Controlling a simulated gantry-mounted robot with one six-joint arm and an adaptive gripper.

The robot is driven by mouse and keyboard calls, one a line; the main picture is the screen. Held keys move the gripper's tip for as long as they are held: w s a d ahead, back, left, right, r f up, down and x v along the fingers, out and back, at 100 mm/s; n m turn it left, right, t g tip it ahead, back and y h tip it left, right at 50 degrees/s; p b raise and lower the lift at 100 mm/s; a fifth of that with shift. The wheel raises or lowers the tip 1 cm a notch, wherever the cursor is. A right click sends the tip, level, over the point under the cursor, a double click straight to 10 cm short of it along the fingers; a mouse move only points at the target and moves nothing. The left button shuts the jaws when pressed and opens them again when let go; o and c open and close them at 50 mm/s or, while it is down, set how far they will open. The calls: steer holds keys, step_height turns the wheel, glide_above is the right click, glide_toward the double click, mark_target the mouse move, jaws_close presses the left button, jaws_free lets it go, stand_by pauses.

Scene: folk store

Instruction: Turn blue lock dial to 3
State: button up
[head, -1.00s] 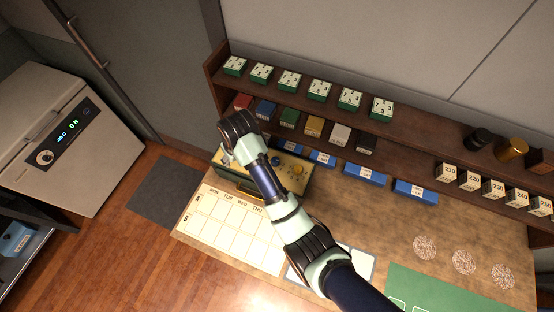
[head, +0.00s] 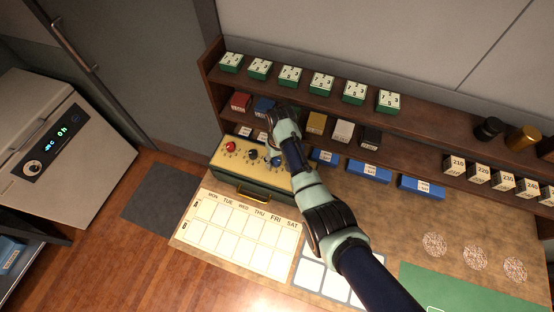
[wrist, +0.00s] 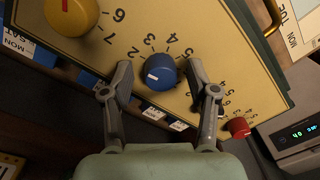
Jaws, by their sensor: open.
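The blue dial (wrist: 161,72) sits on the cream face of a lock box (head: 215,160). In the wrist view its white mark is on its left side, and the printed digits 5, 4 and 3 run along its upper side. I cannot tell which digit the mark points to. My gripper (wrist: 161,74) is open, with one finger on each side of the blue dial in the picture. I cannot tell whether the fingers touch it. In the head view the blue dial (head: 275,160) shows beside my arm, which hides the gripper.
A yellow dial (wrist: 72,10) and a red dial (wrist: 238,127) flank the blue one. A dark dial (head: 253,154) shows beside the red in the head view. A shelf (head: 330,115) with small boxes stands behind. A calendar sheet (head: 238,232) lies in front.

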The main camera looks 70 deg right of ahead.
jaws_close()
stand_by(0.3)
steer(key=shift+m, duration=0.3)
steer(key=m+p, duration=0.2)
steer(key=shift+r+m, duration=0.1)
steer(key=shift+m, duration=0.3)
steer(key=shift+m+p, duration=0.65)
steer(key=shift+m, duration=1.45)
jaws_free()
